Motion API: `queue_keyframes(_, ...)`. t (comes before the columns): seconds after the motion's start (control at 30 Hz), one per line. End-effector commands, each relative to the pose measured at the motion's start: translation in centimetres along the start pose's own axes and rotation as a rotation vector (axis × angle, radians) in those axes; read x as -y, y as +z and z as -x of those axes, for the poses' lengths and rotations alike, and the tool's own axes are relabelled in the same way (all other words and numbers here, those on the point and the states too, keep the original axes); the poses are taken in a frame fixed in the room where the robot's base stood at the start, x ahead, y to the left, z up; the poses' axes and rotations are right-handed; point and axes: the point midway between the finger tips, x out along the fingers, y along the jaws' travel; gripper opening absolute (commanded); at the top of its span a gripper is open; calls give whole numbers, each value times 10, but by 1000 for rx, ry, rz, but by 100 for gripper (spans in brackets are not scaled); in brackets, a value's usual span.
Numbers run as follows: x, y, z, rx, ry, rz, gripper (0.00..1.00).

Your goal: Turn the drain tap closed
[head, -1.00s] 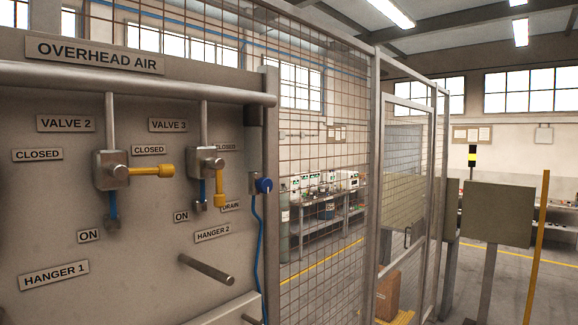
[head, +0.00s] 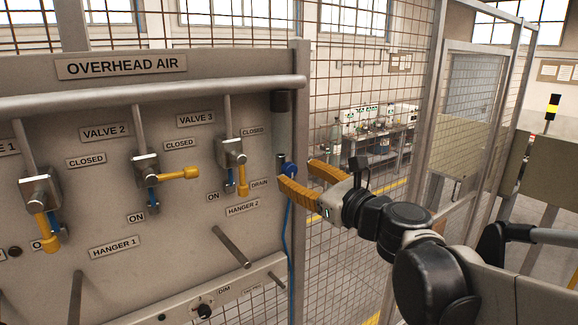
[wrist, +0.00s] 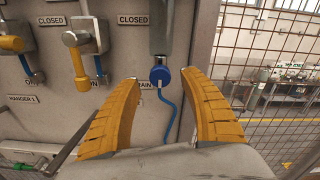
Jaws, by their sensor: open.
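The drain tap is a small round blue knob (head: 289,168) at the right edge of the panel, beside the DRAIN label (head: 260,183). A blue hose hangs below it. My gripper (head: 297,173) is open and empty, with its yellow fingers pointing at the panel around the tap's place. In the wrist view the blue knob (wrist: 160,75) shows in the gap between the two fingertips (wrist: 159,79). The fingers look apart from it on both sides. I cannot tell how far the fingertips are from the panel. The left finger partly covers the DRAIN label.
Yellow-handled valves, such as valve 3 (head: 232,153) and valve 2 (head: 147,168), sit left of the tap. Hanger pegs (head: 231,247) stick out below. A wire mesh fence (head: 345,60) stands close on the right. A control strip (head: 205,302) runs along the panel's bottom.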

Motion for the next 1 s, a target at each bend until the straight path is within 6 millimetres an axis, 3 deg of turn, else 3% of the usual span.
queue_keyframes(0.2,0,1,-32,0,0,1,52)
queue_keyframes(0.6,0,0,-40,-1,0,2,50)
queue_keyframes(0.77,0,0,-40,-1,0,2,1)
queue_keyframes(1.0,0,0,-39,-1,0,9,0)
